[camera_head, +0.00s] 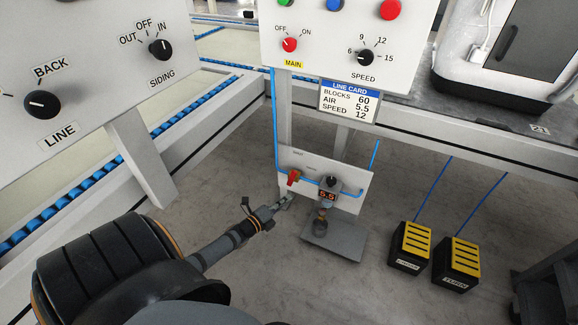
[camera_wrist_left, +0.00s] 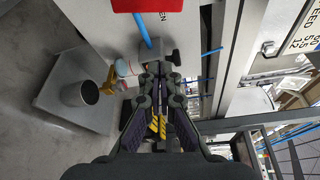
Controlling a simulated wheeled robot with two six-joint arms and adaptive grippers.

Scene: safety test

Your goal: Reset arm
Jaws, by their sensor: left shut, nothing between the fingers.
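My left arm comes in from the lower left of the head view. Its gripper (camera_head: 278,205) is shut and empty, just left of and below the red valve handle (camera_head: 293,177) on a small white panel (camera_head: 345,185). In the left wrist view the closed fingers (camera_wrist_left: 160,78) point at a grey fitting, with a red part (camera_wrist_left: 150,5) at the top edge. I cannot tell whether the fingers touch anything. My right gripper is not in view.
A grey plate (camera_head: 332,240) lies below the panel. Two yellow and black pedals (camera_head: 411,246) (camera_head: 457,262) stand on the floor at right. Control boxes with knobs (camera_head: 161,48) (camera_head: 366,57) hang above, and a line card (camera_head: 348,101) reads air 5.5. White frame legs (camera_head: 140,155) stand at left.

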